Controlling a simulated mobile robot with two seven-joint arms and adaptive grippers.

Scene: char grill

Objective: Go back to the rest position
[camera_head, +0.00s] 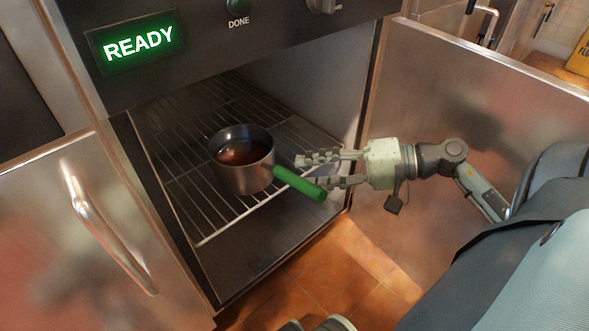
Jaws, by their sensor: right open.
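My right gripper (313,171) reaches in from the right at the mouth of the open grill cabinet. Its two fingers are apart. The upper finger extends above the green handle (300,183) of a small steel saucepan (241,177), and the lower finger comes close to the handle's outer end. I cannot tell whether either finger touches the handle. The pan stands upright on the wire rack (187,187) and holds a brown liquid (243,151). My left gripper does not show.
A green-lit display (138,46) above the opening reads READY, beside a DONE button (237,5). A steel door (85,225) with a bar handle is at left. Another steel door (480,95) stands open behind my right arm. Orange tile floor (335,265) shows below.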

